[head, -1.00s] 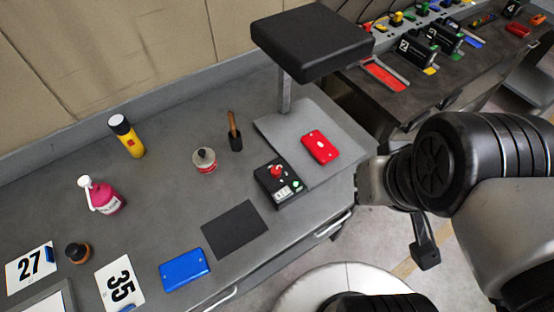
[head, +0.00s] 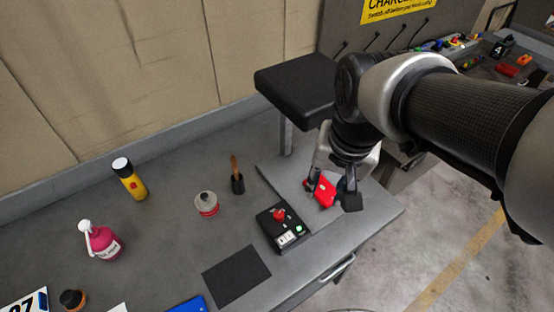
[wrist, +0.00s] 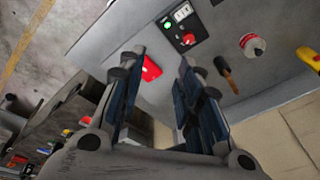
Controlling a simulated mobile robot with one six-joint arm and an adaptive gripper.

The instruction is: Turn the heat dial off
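The heat dial is a red knob (head: 279,214) on a black control box (head: 270,235), which has a green light and a small white display panel. The box sits at the front edge of the grey plate, below the black press head (head: 296,84). In the wrist view the red knob (wrist: 188,39) is clear, near the top, right of the fingers. My gripper (head: 332,193) is open and empty, above the grey plate and to the right of the control box, apart from the knob. It partly hides a red flat item (head: 321,188), which also shows between the fingers in the wrist view (wrist: 151,69).
A black mat (head: 236,275) lies in front. Another bench (head: 490,66) stands at the back right.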

